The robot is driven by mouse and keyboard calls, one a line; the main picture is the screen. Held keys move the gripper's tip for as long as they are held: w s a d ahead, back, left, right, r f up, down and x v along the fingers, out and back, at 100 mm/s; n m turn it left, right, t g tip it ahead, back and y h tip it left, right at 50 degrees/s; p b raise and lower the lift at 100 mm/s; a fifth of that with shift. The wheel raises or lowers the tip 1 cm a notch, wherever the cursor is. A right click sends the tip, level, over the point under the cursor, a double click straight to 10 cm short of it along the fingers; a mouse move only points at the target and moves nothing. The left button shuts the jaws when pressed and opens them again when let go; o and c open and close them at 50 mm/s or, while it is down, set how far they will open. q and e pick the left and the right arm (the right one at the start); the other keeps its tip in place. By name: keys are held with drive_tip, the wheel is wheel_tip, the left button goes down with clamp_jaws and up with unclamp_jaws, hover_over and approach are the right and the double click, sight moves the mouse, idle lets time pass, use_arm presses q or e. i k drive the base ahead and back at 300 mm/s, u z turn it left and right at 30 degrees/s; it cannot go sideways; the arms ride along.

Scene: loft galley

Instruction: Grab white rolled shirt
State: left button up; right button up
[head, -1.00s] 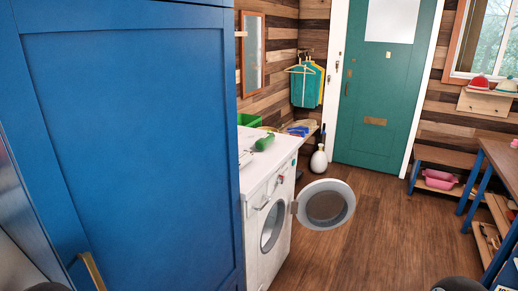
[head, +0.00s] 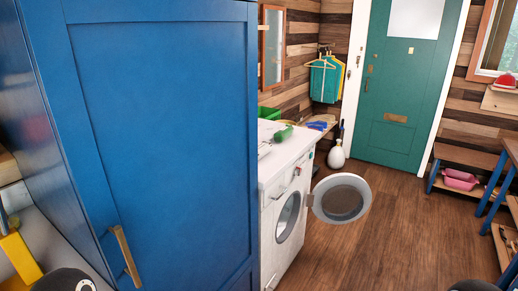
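I see no white rolled shirt that I can make out in this view. A white front-loading washing machine (head: 272,213) stands just right of the tall blue cabinet, its round door (head: 341,198) swung open to the right. The drum opening (head: 289,217) shows side-on, and I cannot tell what is inside. Teal and yellow garments (head: 325,80) hang on hangers at the back wall. Neither gripper shows; only small dark rounded parts, likely mine, show at the bottom edge.
The tall blue cabinet (head: 160,130) with a brass handle (head: 125,257) fills the left and is closed. Wooden floor (head: 400,225) is clear towards the green door (head: 398,85). A white bottle (head: 336,156) stands by the wall. A bench with a pink basin (head: 460,179) is at right.

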sight(264, 147)
drive_tip(key=k, duration=0.85)
drive_tip(key=u, duration=1.95)
drive_tip(key=i, duration=0.1)
drive_tip(key=z, duration=3.45)
drive_tip(key=i, duration=2.5)
drive_tip(key=u, duration=2.5)
